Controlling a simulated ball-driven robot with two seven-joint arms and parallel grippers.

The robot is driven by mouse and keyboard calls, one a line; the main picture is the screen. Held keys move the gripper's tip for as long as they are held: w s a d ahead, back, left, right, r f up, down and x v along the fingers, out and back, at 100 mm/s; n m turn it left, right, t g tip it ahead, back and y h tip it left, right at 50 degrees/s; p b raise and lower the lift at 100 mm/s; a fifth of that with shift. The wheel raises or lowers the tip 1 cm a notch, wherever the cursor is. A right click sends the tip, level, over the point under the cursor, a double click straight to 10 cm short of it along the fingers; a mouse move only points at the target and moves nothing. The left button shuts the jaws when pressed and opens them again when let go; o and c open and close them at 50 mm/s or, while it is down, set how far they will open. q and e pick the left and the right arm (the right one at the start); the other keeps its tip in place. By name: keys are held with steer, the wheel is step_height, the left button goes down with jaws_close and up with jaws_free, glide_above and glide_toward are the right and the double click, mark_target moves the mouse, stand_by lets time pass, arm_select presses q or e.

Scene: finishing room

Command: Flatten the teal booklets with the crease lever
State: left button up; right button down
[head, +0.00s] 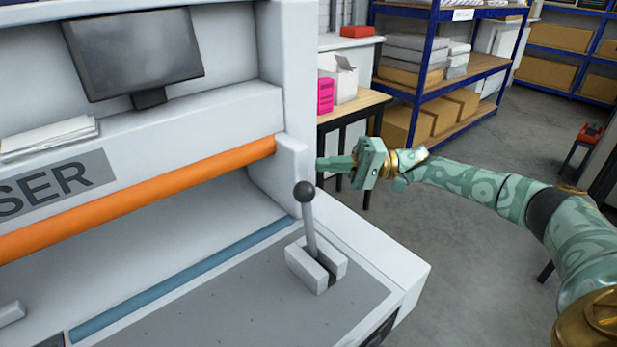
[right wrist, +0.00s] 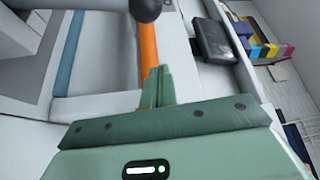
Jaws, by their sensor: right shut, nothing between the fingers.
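The crease lever (head: 310,228) has a dark ball knob and a grey shaft. It stands nearly upright in a slotted white block on the right of the machine's bed. My right gripper (head: 322,163) is shut and empty, behind and slightly right of the knob in the head view, apart from it. In the right wrist view the closed fingers (right wrist: 158,78) point toward the machine, and the dark knob (right wrist: 145,9) shows at the top edge. No teal booklets are visible. My left gripper is out of view.
The white machine (head: 283,60) fills the left, with an orange bar (head: 140,196), a blue strip (head: 180,280), a monitor (head: 133,50) and a paper stack (head: 48,138). A wooden table (head: 366,103) and blue shelving (head: 432,60) stand behind. Grey floor is open at right.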

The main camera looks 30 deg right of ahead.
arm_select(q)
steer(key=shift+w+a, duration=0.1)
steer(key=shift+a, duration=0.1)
arm_select(e)
steer(key=s+a, duration=0.1)
steer(key=a, duration=0.5)
steer(key=shift+s+f, duration=0.15)
steer(key=shift+s, duration=0.2)
steer(key=shift+s, duration=0.1)
